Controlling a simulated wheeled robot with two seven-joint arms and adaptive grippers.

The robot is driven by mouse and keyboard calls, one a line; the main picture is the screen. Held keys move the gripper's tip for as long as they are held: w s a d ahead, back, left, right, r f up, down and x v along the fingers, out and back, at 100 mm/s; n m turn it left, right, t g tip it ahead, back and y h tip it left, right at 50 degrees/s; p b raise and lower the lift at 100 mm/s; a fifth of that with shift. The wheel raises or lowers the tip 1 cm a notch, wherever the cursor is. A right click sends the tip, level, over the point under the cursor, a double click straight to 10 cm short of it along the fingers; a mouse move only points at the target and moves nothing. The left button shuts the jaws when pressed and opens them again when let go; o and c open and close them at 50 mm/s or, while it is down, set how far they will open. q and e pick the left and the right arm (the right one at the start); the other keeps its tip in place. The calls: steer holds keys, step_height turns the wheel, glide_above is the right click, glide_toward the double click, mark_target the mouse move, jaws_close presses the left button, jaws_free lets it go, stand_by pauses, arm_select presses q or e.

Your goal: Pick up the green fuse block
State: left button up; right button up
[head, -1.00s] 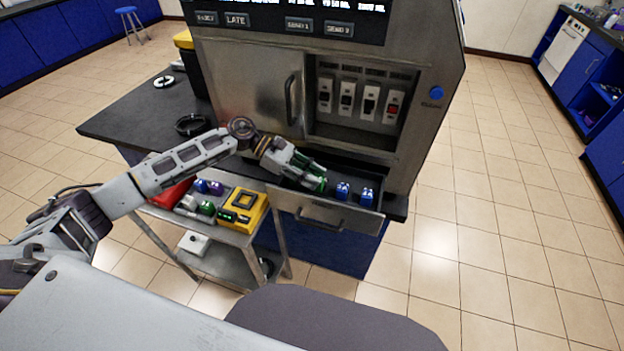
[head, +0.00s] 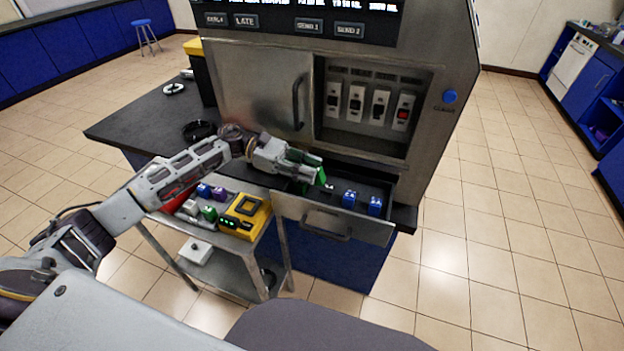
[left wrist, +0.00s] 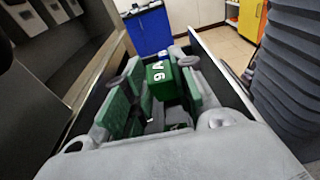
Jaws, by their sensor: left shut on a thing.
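The green fuse block (left wrist: 161,82), with white lettering on it, sits between the fingers of my left gripper (left wrist: 152,90) in the left wrist view. In the head view my left gripper (head: 312,170) is over the open drawer (head: 335,222), shut on the green block (head: 321,175). The fingers hide part of the block. The block appears raised at about the height of the drawer's rim. I do not see my right gripper.
Two blue blocks (head: 349,199) stand in the drawer to the right. A cart (head: 262,240) at the left holds a yellow device (head: 247,215), a green block (head: 210,213) and purple blocks (head: 220,194). Fuse switches (head: 356,103) sit in the open cabinet recess above.

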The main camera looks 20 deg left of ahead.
arm_select(q)
steer(key=shift+a+r, duration=0.75)
steer(key=shift+r, duration=0.05)
steer(key=a+r+y+b, duration=0.2)
steer(key=a+b, duration=0.3)
steer(key=a, duration=1.5)
steer(key=shift+w+y, duration=0.35)
steer(key=shift+y, duration=0.45)
arm_select(e)
steer(key=w+f, duration=0.1)
steer(key=f, duration=0.1)
steer(key=w+d+f, duration=0.1)
steer(key=w, duration=0.1)
steer(key=shift+d+f, duration=0.15)
steer(key=shift+f, duration=0.2)
steer(key=shift+d, duration=0.45)
